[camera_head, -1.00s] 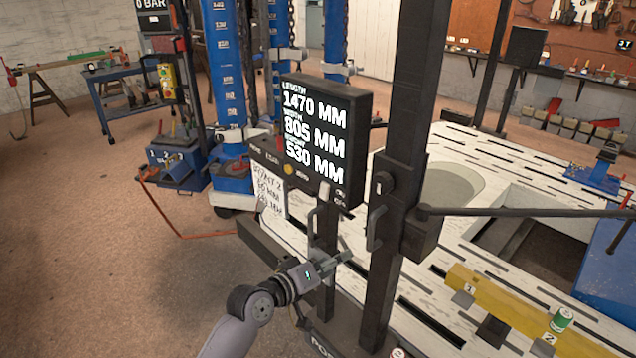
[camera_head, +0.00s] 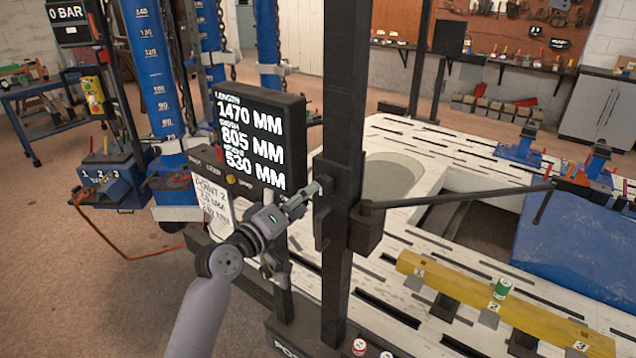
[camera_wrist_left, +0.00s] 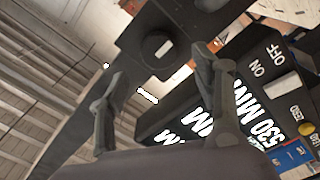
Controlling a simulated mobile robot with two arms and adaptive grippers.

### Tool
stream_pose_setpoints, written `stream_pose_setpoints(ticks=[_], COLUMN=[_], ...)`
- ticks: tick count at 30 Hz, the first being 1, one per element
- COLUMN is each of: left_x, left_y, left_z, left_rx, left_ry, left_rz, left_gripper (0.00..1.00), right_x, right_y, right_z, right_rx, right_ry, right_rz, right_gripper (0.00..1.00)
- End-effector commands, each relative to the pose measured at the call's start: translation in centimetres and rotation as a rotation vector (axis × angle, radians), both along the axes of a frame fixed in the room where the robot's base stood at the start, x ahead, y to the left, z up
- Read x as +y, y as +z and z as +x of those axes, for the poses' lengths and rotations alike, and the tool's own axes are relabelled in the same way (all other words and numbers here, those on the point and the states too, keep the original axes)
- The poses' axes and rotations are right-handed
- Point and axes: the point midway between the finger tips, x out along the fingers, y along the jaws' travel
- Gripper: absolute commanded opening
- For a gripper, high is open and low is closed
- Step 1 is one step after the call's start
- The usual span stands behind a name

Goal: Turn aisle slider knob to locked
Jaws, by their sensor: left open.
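The slider knob (camera_wrist_left: 157,47) is a dark round disc with a short pale mark, on the black slider block of the upright post (camera_head: 343,80). My left gripper (camera_head: 318,189) reaches up to the block from the left and largely hides the knob in the head view. In the left wrist view the open fingers (camera_wrist_left: 160,66) point toward the knob, which shows in the gap between them. I see no clear contact. Two small white marks near the knob are too washed out to read. My right gripper is not in view.
The display box (camera_head: 262,140), reading 1470, 805 and 530 MM, stands just left of the post. A black rod (camera_head: 460,196) runs right from the slider.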

Motion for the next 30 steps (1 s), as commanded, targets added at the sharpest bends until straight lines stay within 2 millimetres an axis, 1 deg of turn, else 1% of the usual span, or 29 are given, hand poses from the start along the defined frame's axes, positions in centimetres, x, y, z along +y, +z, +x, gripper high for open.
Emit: stream_pose_setpoints(ticks=[1,3,6,12,16,24,30], left_x=[-0.6,-1.3,-2.2,-3.2,-3.5,-3.5,-3.5], left_y=[0.3,0.2,0.2,0.0,0.0,0.0,0.0], left_z=[0.8,1.8,2.9,4.4,4.8,4.9,4.8], left_rx=[0.001,0.001,0.001,0.001,-0.001,-0.001,0.000], left_ry=[-0.001,-0.001,0.000,0.000,0.000,0.001,0.001], left_rz=[-0.002,-0.003,-0.001,-0.001,0.001,0.000,0.000], left_gripper=[0.59,0.59,0.59,0.59,0.59,0.59,0.46], right_x=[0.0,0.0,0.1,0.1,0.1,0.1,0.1], right_y=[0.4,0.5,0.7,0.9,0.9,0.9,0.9], right_z=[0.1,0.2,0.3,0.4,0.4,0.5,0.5], right_rx=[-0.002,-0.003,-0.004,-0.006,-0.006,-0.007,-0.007], right_ry=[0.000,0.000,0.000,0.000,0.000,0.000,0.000], right_rz=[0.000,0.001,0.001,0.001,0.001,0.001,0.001], right_gripper=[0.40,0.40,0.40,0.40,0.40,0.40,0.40])
